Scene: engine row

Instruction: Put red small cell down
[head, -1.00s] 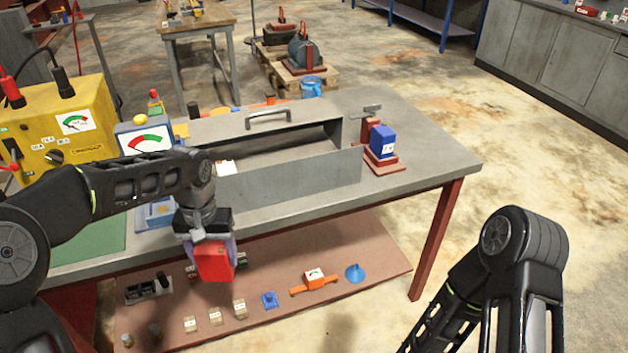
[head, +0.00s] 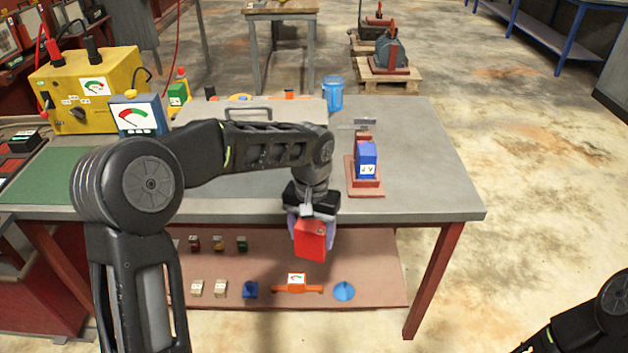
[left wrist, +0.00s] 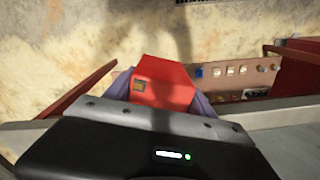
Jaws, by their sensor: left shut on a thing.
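The red small cell (head: 311,240) is a red block held in my left gripper (head: 312,228), whose fingers are shut on its sides. In the head view it hangs in front of the workbench's front edge, over the lower shelf in the picture. In the left wrist view the red cell (left wrist: 163,84) sits between the two purple-grey fingers, with a small dark and yellowish patch on its face. My right gripper does not show; only part of my right arm is at the lower right corner.
The grey workbench (head: 432,160) carries a blue block on a red stand (head: 366,165), a yellow meter box (head: 85,95), a blue meter (head: 138,117) and a green mat (head: 45,175). Bare bench top lies right of the stand. The lower shelf (head: 375,260) holds several small parts.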

